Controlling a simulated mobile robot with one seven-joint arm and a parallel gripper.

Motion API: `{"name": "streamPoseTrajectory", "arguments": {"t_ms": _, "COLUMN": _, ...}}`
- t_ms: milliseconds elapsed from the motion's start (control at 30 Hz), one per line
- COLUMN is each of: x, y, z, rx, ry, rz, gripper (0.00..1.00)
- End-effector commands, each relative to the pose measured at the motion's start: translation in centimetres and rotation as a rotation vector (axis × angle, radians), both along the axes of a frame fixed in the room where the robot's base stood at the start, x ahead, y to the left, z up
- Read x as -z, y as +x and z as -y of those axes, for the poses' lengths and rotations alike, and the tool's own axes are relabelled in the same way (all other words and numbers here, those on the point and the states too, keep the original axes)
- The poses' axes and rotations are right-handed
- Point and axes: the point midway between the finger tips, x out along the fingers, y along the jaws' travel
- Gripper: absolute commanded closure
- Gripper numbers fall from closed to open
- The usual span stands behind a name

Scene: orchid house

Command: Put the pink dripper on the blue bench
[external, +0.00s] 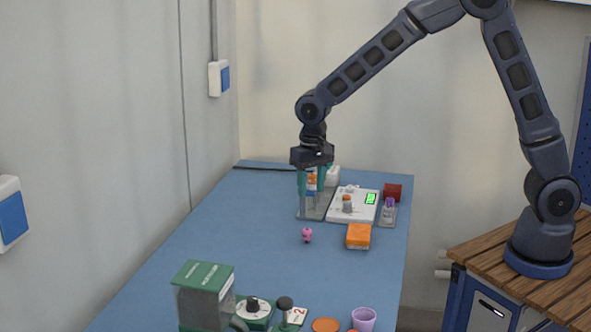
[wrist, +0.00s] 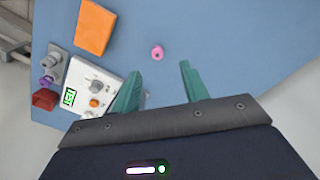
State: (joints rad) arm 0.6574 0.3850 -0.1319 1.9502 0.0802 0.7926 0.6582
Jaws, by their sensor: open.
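The pink dripper (external: 307,235) is a small pink piece on the blue bench (external: 255,205), left of the orange block. In the wrist view the dripper (wrist: 157,53) shows as a small pink ring shape on the blue bench (wrist: 225,30), just beyond the fingertips. My gripper (external: 311,188) points down over the far part of the bench, in front of a bottle with an orange label in the external view. Its teal fingers are apart in the wrist view (wrist: 161,74), with nothing between them. It is not touching the dripper.
A white device (external: 352,205) with a green display, an orange block (external: 358,236), a dark red block (external: 392,191) and a purple-topped item (external: 388,211) stand at right. A green machine (external: 205,275) and purple cup (external: 363,319) are at front. The bench's left middle is clear.

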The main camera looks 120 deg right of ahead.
Motion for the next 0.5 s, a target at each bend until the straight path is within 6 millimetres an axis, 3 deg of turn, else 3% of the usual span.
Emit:
{"name": "streamPoseTrajectory", "arguments": {"t_ms": 100, "x": -3.7, "y": 0.8, "z": -4.2, "rx": -0.106, "ry": -0.017, "rz": 0.029, "gripper": 0.55}}
{"name": "streamPoseTrajectory", "arguments": {"t_ms": 267, "x": -8.0, "y": 0.8, "z": -10.0, "rx": -0.256, "ry": -0.037, "rz": 0.064, "gripper": 0.55}}
{"name": "streamPoseTrajectory", "arguments": {"t_ms": 500, "x": -13.2, "y": -0.7, "z": -18.4, "rx": -0.479, "ry": -0.070, "rz": 0.113, "gripper": 0.55}}
